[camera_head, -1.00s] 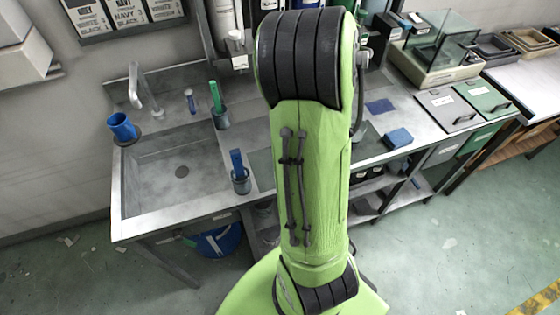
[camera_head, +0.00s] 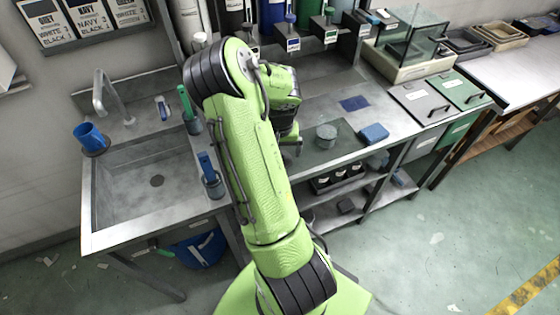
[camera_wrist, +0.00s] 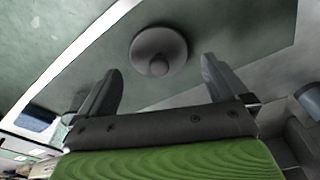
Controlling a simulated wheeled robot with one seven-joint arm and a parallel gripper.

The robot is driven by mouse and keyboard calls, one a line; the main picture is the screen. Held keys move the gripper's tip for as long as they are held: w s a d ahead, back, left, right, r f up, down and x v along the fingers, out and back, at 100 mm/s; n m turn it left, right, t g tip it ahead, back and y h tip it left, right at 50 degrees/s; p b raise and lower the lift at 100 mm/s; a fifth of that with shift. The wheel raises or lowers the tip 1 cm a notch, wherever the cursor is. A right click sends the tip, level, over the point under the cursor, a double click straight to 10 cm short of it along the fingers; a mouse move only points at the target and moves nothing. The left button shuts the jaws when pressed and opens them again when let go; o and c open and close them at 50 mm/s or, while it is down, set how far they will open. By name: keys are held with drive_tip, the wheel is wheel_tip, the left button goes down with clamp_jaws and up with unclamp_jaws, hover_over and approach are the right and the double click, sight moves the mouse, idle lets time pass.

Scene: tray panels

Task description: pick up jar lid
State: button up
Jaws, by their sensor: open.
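The jar lid (camera_wrist: 160,48) is a round grey disc with a small knob at its centre, seen in the wrist view beyond my fingertips. In the head view a round grey-green jar with its top (camera_head: 326,131) stands on a dark mat on the bench. My gripper (camera_wrist: 161,72) is open, with one finger on each side and nothing between them. The lid lies just ahead of the gap, apart from both fingers. In the head view my gripper (camera_head: 291,143) is left of the jar, partly hidden by my arm.
A blue block (camera_head: 374,133) lies right of the jar, and a flat blue pad (camera_head: 354,103) lies behind it. A cup with a blue-handled tool (camera_head: 212,182) stands by the sink (camera_head: 150,185). Dispensers (camera_head: 293,40) line the back. Grey and green lidded bins (camera_head: 425,100) are at right.

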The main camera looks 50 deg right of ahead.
sight(287, 159)
wheel_tip(287, 159, down, 3)
drive_tip(key=shift+w+d+f, duration=0.1)
drive_tip(key=shift+c, duration=0.3)
